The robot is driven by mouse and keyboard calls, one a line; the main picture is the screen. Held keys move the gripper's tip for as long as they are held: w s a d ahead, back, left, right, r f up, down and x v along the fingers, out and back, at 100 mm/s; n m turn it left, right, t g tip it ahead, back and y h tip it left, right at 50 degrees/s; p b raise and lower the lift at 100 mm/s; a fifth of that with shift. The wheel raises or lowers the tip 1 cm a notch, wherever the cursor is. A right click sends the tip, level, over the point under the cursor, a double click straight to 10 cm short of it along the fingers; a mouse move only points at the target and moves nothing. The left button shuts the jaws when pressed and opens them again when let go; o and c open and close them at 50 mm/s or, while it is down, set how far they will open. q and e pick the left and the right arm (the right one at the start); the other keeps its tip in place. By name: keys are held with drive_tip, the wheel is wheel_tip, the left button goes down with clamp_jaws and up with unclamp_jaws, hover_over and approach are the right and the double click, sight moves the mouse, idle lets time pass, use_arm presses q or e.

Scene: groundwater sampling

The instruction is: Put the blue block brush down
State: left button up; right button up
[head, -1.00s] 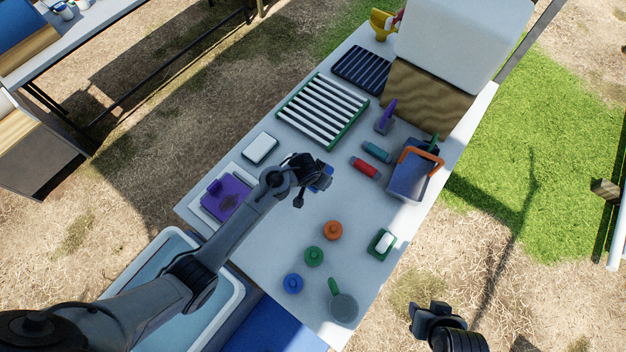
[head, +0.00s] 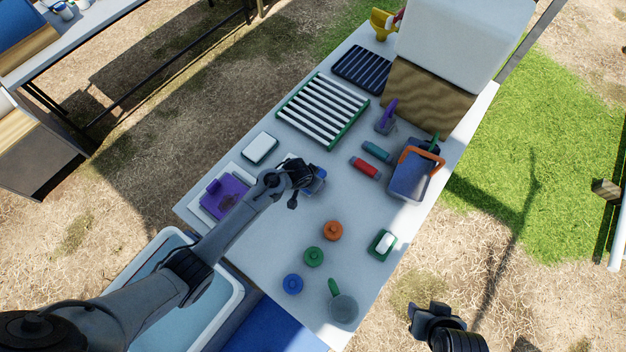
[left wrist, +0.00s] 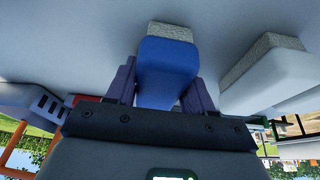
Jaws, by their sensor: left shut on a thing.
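The blue block brush (left wrist: 165,75) is a blue block with a grey bristle pad along one side. In the left wrist view it sits between the two fingers of my left gripper (left wrist: 160,85), which is shut on it. In the head view my left gripper (head: 304,184) is over the middle of the grey table (head: 290,225) and mostly hides the brush. I cannot tell whether the bristles touch the table. My right gripper (head: 428,318) is off the table's right edge, apart from everything; its fingers are not clear.
A slatted rack (head: 323,111) is behind. Orange (head: 333,230), green and blue knobs are in front.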

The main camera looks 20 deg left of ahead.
use_arm(q)
drive_tip(key=shift+f, duration=0.1)
drive_tip(key=o, duration=0.9)
drive_tip(key=shift+o, duration=0.2)
